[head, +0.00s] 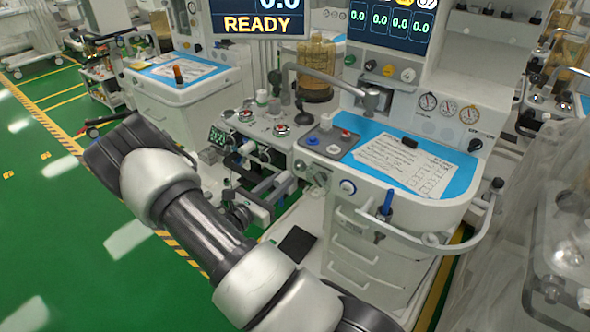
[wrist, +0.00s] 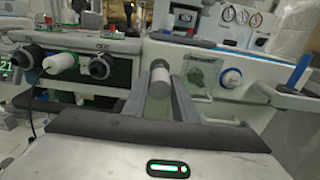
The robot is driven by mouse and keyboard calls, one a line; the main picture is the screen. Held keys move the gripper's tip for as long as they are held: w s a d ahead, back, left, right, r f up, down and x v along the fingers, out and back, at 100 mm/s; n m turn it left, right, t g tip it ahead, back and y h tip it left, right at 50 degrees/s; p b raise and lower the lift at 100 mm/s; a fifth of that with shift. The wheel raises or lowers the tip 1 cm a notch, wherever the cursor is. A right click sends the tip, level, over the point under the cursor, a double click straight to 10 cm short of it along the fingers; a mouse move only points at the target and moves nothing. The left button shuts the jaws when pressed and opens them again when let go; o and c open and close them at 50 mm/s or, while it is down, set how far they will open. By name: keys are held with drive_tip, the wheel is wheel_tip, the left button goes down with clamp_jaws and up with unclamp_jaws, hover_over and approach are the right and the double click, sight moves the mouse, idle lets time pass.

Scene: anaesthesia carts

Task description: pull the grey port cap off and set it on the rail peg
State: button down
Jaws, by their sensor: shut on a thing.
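My gripper (wrist: 160,90) reaches toward the front of the anaesthesia cart in the wrist view, with a finger on each side of a light grey cylinder, the grey port cap (wrist: 160,79). The jaws are shut on it. I cannot tell whether the cap still touches a port behind it. In the head view my gripper (head: 282,186) is low beside the cart's left front, and the cap is too small to make out. A blue-topped upright peg (head: 387,203) stands at the front rail (head: 455,245); it also shows at the right of the wrist view (wrist: 300,72).
A white knob port (wrist: 58,63) and a dark round port (wrist: 100,66) are left of my gripper. A clear square housing (wrist: 200,76) is close on its right. The blue worktop (head: 440,185) holds a paper sheet (head: 405,165). Green floor is free at left.

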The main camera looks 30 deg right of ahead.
sight(280, 178)
drive_tip(key=shift+r+p, duration=3.5)
drive_tip(key=shift+r, duration=1.35)
drive_tip(key=s+a+r+n+t+y, duration=0.1)
drive_tip(key=a+r+t, duration=0.1)
drive_tip(key=a+r, duration=0.35)
drive_tip(key=s+a+r+n+t+y, duration=0.1)
drive_tip(key=a+r+n+t, duration=0.1)
drive_tip(key=a, duration=0.7)
drive_tip(key=a+r+n+t+y, duration=0.1)
drive_tip(key=a+r+t, duration=0.15)
drive_tip(key=a, duration=0.45)
wheel_tip(280, 178, up, 6)
drive_tip(key=n+t+y+p, duration=0.3)
drive_tip(key=n+y+p, duration=0.1)
drive_tip(key=p, duration=0.8)
drive_tip(key=shift+r+n+y+p, duration=0.25)
drive_tip(key=shift+n+y+p, duration=0.1)
drive_tip(key=shift+y, duration=0.45)
drive_tip(key=shift+s+d+t, duration=0.1)
drive_tip(key=shift+d+t, duration=0.1)
drive_tip(key=shift+t, duration=0.05)
